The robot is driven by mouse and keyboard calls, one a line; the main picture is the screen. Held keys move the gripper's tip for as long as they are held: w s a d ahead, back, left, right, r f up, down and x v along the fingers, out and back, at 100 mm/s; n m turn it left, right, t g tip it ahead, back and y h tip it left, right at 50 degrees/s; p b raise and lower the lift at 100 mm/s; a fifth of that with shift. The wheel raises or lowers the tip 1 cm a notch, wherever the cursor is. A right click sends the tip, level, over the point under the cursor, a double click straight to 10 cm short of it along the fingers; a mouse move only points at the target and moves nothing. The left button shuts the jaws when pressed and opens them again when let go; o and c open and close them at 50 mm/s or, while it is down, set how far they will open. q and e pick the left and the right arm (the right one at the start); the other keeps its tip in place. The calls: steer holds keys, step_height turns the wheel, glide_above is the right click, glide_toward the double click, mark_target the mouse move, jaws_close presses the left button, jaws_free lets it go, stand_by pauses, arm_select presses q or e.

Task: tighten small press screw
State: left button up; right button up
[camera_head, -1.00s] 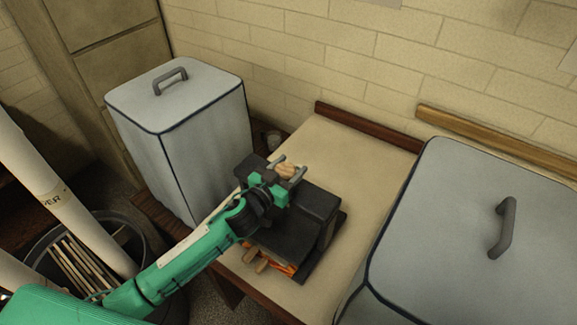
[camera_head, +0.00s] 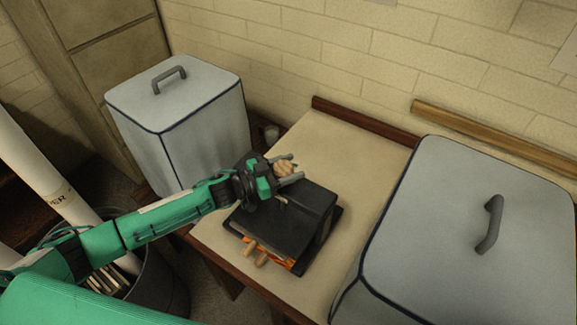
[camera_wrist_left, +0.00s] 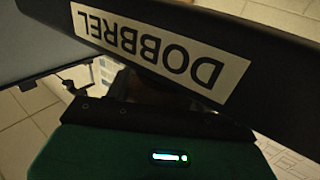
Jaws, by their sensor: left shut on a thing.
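A small black press (camera_head: 318,205) stands on the pale bench top. A round wooden knob (camera_head: 286,168), apparently the press screw's handle, shows above its far side. My left gripper (camera_head: 289,169) is shut on this knob, with one finger on each side of it. My gripper and wrist hide the screw below the knob and part of the press top. The left wrist view shows a black surface with an upside-down "DOBBREL" label (camera_wrist_left: 150,48) close to the camera; the knob cannot be made out there. My right gripper is out of view.
Wooden handles (camera_head: 255,253) and an orange part stick out at the press's near side. A tall grey covered box (camera_head: 195,120) stands left, another (camera_head: 470,210) right. A small cup (camera_head: 271,134) stands behind. The bench top (camera_head: 350,165) is clear beyond the press.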

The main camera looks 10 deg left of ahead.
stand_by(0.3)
arm_select(q)
steer(key=o, duration=1)
steer(key=shift+s+a+f+b, duration=0.15)
steer(key=shift+s+a+b, duration=0.15)
steer(key=shift+a, duration=0.15)
steer(key=b+v, duration=0.4)
steer(key=v, duration=0.8)
steer(key=shift+s+a+b, duration=0.2)
steer(key=shift+a+b, duration=0.1)
